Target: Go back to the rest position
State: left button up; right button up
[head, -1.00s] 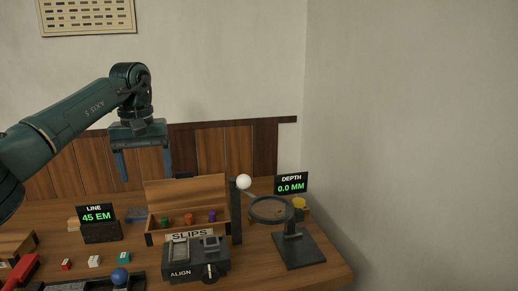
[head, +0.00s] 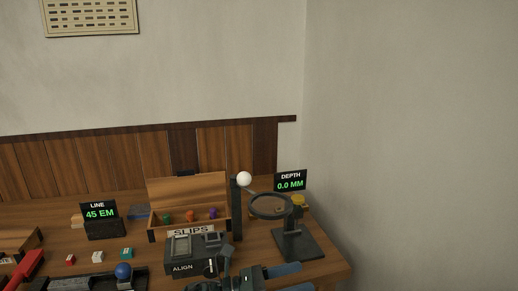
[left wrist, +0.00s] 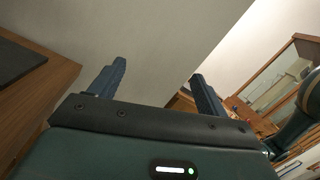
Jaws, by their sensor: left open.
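My left gripper (head: 304,277) is low at the bottom edge of the head view, in front of the bench's right part, with its two blue fingers pointing right. In the left wrist view its fingers (left wrist: 158,74) stand apart with nothing between them, and plain wall shows behind. The rest of my left arm is mostly below the head picture. My right gripper is not in view.
The wooden bench carries the ALIGN device (head: 184,268), an open SLIPS box (head: 188,228), a magnifier on a stand (head: 270,206), a LINE display (head: 100,213) reading 45 EM, and a DEPTH display (head: 290,181) reading 0.0 MM. Bare wall lies right of the bench.

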pick_arm(q)
jog(key=s+a+f+n+t+y, duration=0.3)
jog(key=a+f+n+t+y, duration=0.3)
jog(key=n, duration=1)
jog(key=s+a+f+n+t+y, duration=0.2)
jog(key=a+f+n+t+y, duration=0.4)
jog(key=n, duration=1)
jog(key=s+a+f+n+g+y, duration=0.4)
jog(key=s+a+f+n, duration=0.5)
jog(key=s+n, duration=0.3)
jog(key=shift+s+f+n+g, duration=0.3)
jog(key=shift+s+f, duration=0.15)
jog(key=shift+s, duration=0.3)
jog(key=shift+o, duration=0.4)
